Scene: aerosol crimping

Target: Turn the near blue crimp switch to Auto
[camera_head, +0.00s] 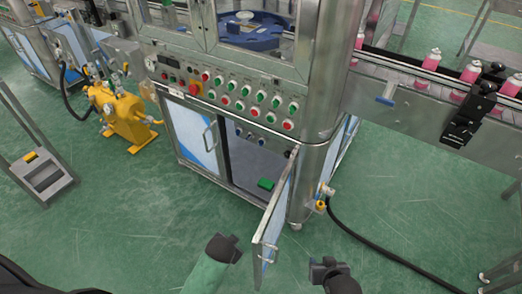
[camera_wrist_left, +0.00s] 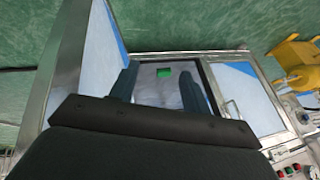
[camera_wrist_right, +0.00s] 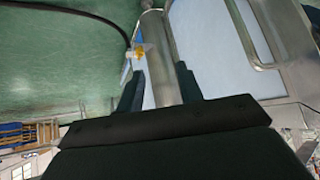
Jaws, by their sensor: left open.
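The control panel (camera_head: 222,94) on the front of the steel machine carries rows of red and green buttons and a few small dark knobs. My right gripper (camera_head: 325,264) is low in front of the machine, right of the open cabinet door. Its fingers are apart and empty in the right wrist view (camera_wrist_right: 160,85). My left gripper (camera_head: 234,245) is low, left of that door. In the left wrist view (camera_wrist_left: 159,82) it is open and empty, facing the cabinet.
The cabinet door (camera_head: 273,208) stands open toward me between my grippers. A green block (camera_head: 266,184) lies inside the cabinet. A yellow pump (camera_head: 122,112) stands left, a conveyor (camera_head: 410,75) with pink cans right. A black hose (camera_head: 375,255) runs along the floor.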

